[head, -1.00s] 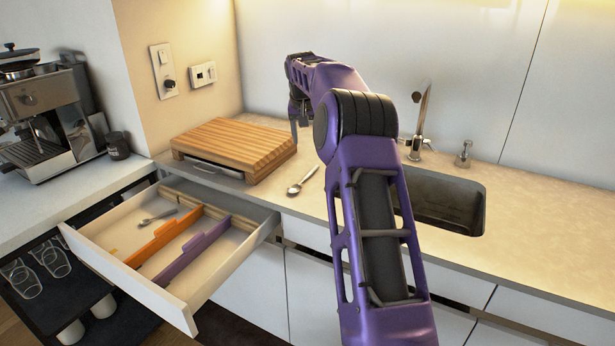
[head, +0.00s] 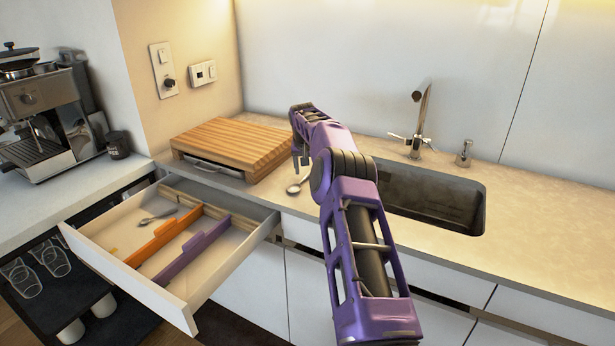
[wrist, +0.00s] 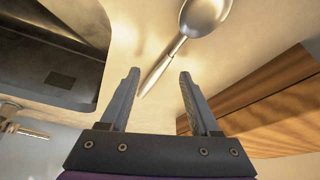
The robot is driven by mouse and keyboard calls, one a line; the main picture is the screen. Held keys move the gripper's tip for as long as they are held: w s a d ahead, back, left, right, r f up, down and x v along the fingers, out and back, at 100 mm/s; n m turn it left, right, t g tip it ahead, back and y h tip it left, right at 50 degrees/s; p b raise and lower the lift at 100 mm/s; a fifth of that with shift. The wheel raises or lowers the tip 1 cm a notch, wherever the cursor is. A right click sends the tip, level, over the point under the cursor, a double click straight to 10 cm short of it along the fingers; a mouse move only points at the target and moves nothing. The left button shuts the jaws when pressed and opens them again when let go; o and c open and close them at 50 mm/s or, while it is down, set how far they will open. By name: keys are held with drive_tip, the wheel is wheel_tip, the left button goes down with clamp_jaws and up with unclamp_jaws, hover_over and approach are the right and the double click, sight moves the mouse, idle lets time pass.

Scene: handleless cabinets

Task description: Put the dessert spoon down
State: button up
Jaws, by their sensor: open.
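A silver spoon (head: 295,188) lies on the beige counter (head: 540,205) near its front edge, to the right of the cutting board; my arm hides part of it in the head view. In the wrist view the spoon (wrist: 203,18) has its bowl at the top, and its handle runs down between my fingers as seen from there. My gripper (wrist: 159,73) is open. In the head view my gripper (head: 301,163) is low over the counter by the spoon. I cannot tell whether the fingers touch the handle.
A wooden cutting board (head: 232,143) stands left of my gripper. An open drawer (head: 245,238) below holds another spoon (head: 158,216), an orange divider (head: 165,236) and a purple divider (head: 193,250). The sink (head: 430,200) lies right.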

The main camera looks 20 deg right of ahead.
drive_tip(key=shift+w+d+f, duration=0.15)
drive_tip(key=shift+w+f, duration=0.05)
drive_tip(key=shift+f, duration=0.4)
drive_tip(key=shift+c, duration=0.3)
clamp_jaws()
